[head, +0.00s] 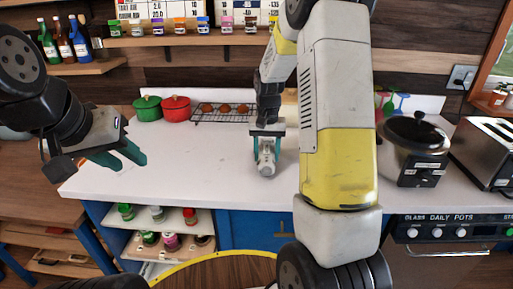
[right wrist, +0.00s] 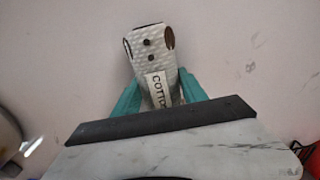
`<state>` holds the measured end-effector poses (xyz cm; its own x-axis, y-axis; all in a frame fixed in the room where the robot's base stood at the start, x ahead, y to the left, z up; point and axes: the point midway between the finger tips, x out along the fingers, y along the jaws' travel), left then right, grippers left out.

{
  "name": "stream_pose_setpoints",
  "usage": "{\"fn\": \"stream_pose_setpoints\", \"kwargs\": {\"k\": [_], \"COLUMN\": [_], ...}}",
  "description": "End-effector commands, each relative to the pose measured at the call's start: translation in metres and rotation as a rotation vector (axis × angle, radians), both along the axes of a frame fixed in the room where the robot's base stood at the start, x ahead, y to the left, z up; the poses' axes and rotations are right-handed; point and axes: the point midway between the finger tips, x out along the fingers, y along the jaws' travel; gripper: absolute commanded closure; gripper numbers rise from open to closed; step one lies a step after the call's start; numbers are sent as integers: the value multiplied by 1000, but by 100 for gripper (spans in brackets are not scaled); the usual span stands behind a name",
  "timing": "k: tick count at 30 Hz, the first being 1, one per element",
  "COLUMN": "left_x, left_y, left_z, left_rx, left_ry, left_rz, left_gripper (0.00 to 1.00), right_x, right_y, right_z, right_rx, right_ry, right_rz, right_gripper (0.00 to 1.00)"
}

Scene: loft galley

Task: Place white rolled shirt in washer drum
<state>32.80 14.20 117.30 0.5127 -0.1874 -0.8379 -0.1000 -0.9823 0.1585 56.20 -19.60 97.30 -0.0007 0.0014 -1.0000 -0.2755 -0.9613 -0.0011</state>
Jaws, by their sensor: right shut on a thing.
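The white rolled shirt (head: 267,168) is at the middle of the white counter in the head view. In the right wrist view the rolled shirt (right wrist: 148,50) has a textured white surface, dark round spots and a label that starts "COTTO". My right gripper (head: 266,148) comes down over it and is shut on it, with teal fingers on both sides. Whether the shirt touches the counter is hard to tell. My left gripper (head: 130,164) is open and empty at the left, over the counter. No washer drum is in view.
Green (head: 148,108) and red (head: 176,108) pots and a wire rack (head: 222,119) stand at the back of the white counter (head: 200,170). A steel pot (head: 413,160) and a toaster (head: 490,150) are at the right. Open shelves with jars are below. The counter's left front is clear.

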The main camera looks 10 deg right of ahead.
Motion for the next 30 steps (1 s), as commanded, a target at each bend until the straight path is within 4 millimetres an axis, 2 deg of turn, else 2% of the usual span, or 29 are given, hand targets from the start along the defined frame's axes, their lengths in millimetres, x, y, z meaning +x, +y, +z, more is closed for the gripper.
{"fn": "stream_pose_setpoints", "kwargs": {"k": [3, 12, 13, 16, 26, 30], "left_x": [0, 0, 0, 0, 0, 0], "left_y": [0, 0, 0, 0, 0, 0], "left_z": [0, 0, 0, 0, 0, 0], "left_rx": [0, 0, 0, 0, 0, 0], "left_ry": [0, 0, 0, 0, 0, 0], "left_rz": [0, 0, 0, 0, 0, 0], "left_gripper": [64, 64, 64, 64, 64, 64], "right_x": [0, 0, 0, 0, 0, 1], "right_y": [0, 0, 0, 0, 0, 0], "right_z": [-9, -11, -12, -11, -10, 3], "right_rx": [0, 0, 0, 0, 1, 0], "right_ry": [-1, 0, 0, -1, -1, -4], "right_rz": [0, -1, -1, -1, -1, -1], "right_gripper": [96, 96, 48, 29, 28, 28]}}
